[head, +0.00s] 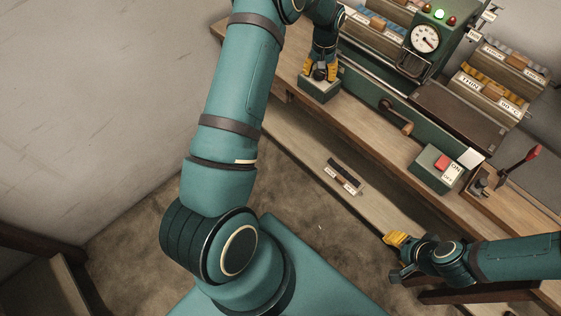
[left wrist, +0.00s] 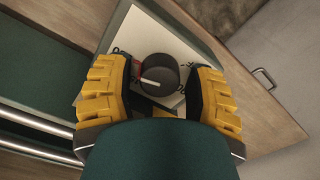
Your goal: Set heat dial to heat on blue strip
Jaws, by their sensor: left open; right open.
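The heat dial (left wrist: 158,76) is a dark round knob with a white pointer line, on a pale marked plate (left wrist: 133,33). A red mark shows at the plate's left; I cannot make out a blue strip. The knob stands between the two yellow fingers of my left gripper (left wrist: 160,95), which is open around it. In the head view my left gripper (head: 321,72) is over the green dial box (head: 319,90) and hides the knob. My right gripper (head: 394,256) is open and empty, in front of the bench's lower shelf.
A green machine with a round gauge (head: 424,38) and a lit green lamp (head: 439,14) stands behind. A crank handle (head: 396,117), a red switch (head: 441,163) and a red-knobbed lever (head: 521,160) are to the right. Labelled bins (head: 487,92) stand at the back.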

